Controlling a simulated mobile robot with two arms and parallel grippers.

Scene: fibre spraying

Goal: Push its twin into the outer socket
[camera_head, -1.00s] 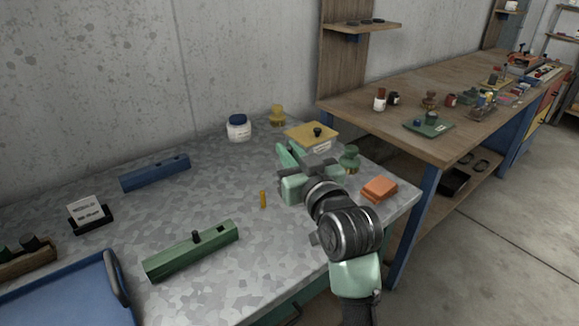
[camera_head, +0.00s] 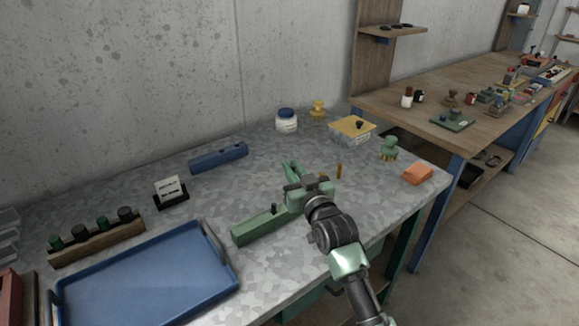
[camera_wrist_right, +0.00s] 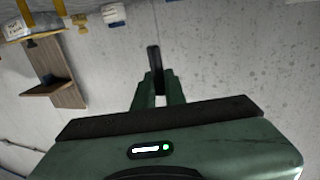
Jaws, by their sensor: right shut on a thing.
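The green block (camera_head: 258,226) lies on the speckled bench top. A black peg (camera_head: 274,208) stands up from it. My right gripper (camera_head: 291,172) is at the block's right end, with its fingers pointing towards the wall. In the right wrist view its green fingers are shut on a slim dark peg (camera_wrist_right: 154,60), which sticks out past the fingertips. The head view does not show this peg clearly. The outer socket is not visible, and the gripper covers the block's right end. My left gripper is not in view.
A blue block (camera_head: 218,158) lies behind. A blue tray (camera_head: 150,285), a peg rack (camera_head: 98,243) and a card stand (camera_head: 171,193) are at left.

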